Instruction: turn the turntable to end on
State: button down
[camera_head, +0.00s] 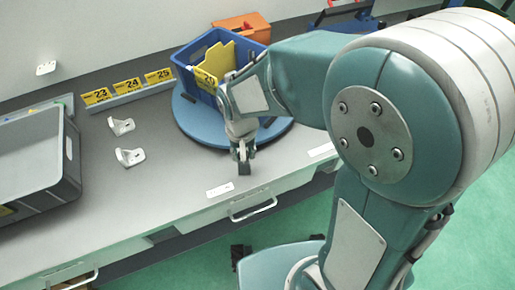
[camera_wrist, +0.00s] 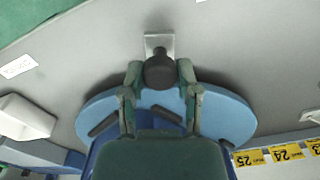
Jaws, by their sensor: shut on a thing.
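The turntable is a round blue disc (camera_head: 194,122) on the grey bench, and it also shows in the wrist view (camera_wrist: 236,118). A blue bin (camera_head: 188,58) stands on it with a yellow sheet (camera_head: 216,60) inside and a yellow label reading 20 (camera_head: 206,80). My gripper (camera_wrist: 160,74) is shut on a dark round knob (camera_wrist: 160,70) at the disc's outer side. A light metal plate (camera_wrist: 158,42) shows just beyond the knob. In the head view my gripper (camera_head: 243,163) points down beside the disc's front edge. My arm hides the right part of the disc and bin.
A grey crate (camera_head: 38,165) stands at the left. Two pale castings (camera_head: 130,156) lie between it and the turntable. Yellow tags 23, 24 and 25 (camera_head: 127,87) stand on a rail behind. An orange box (camera_head: 240,27) is at the back.

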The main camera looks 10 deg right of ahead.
jog(key=a+m, duration=0.1)
jog(key=a, duration=0.2)
jog(key=w+a+m, duration=0.1)
jog(key=a, duration=0.2)
jog(key=a+m, duration=0.2)
jog(key=a, duration=0.1)
jog(key=shift+w+a+f, duration=0.1)
jog(key=shift+w+a, duration=0.1)
jog(key=shift+w, duration=0.05)
jog(key=shift+w+a+m, duration=0.3)
jog(key=shift+a+m, duration=0.05)
jog(key=shift+a, duration=0.25)
jog(key=shift+w+a+m, duration=0.25)
jog(key=shift+a+m, duration=0.1)
jog(key=shift+a, duration=0.25)
jog(key=shift+w+a+m, duration=0.2)
jog(key=shift+a+m, duration=0.1)
jog(key=shift+c, duration=1.6)
grip_release()
jog(key=shift+w+a, duration=0.1)
jog(key=shift+a, duration=0.25)
